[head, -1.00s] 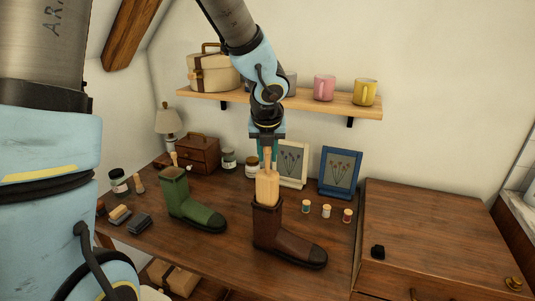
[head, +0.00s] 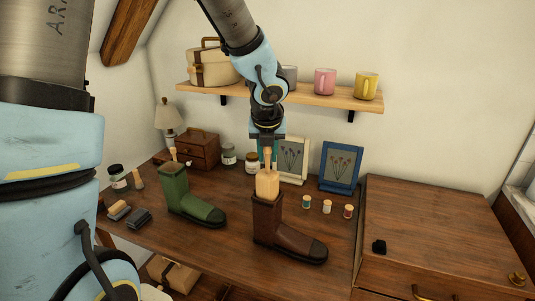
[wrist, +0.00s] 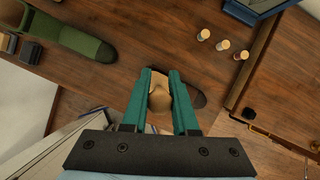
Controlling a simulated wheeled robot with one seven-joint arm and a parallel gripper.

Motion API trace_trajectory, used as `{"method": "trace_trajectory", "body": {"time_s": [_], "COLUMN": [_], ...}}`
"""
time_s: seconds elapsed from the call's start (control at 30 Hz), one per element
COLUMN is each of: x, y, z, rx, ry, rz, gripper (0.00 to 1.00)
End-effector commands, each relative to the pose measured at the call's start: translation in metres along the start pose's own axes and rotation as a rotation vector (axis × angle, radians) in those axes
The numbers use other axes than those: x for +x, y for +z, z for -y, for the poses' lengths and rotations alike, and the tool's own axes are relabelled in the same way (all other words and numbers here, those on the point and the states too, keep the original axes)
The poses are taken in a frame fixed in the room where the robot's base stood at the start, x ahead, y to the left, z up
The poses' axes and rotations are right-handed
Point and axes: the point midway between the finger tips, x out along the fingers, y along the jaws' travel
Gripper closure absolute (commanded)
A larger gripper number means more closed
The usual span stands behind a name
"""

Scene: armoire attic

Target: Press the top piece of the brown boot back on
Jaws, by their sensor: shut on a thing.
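The brown boot (head: 286,238) stands upright on the wooden table, toe to the right; its dark toe also shows in the wrist view (wrist: 197,98). A pale wooden piece with a knob-like handle (head: 267,184) sits upright at the boot's top opening, its lower end hidden inside the shaft. My gripper (head: 267,152) is above the boot, shut on the handle of the wooden piece. In the wrist view the teal fingers (wrist: 160,90) lie on both sides of the handle. How deep the piece sits in the boot is hidden.
A green boot (head: 188,200) stands to the left. Two picture frames (head: 340,170) stand behind, under a shelf (head: 310,96) with mugs.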

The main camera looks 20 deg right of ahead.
Motion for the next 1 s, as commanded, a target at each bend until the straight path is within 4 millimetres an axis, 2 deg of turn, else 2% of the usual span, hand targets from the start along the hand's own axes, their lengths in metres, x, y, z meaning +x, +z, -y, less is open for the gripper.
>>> {"method": "trace_trajectory", "body": {"time_s": [1.0], "x": [0.018], "y": [-0.009], "z": [0.001], "rx": [0.000], "ry": [-0.001], "rz": [0.000], "gripper": [1.00]}}
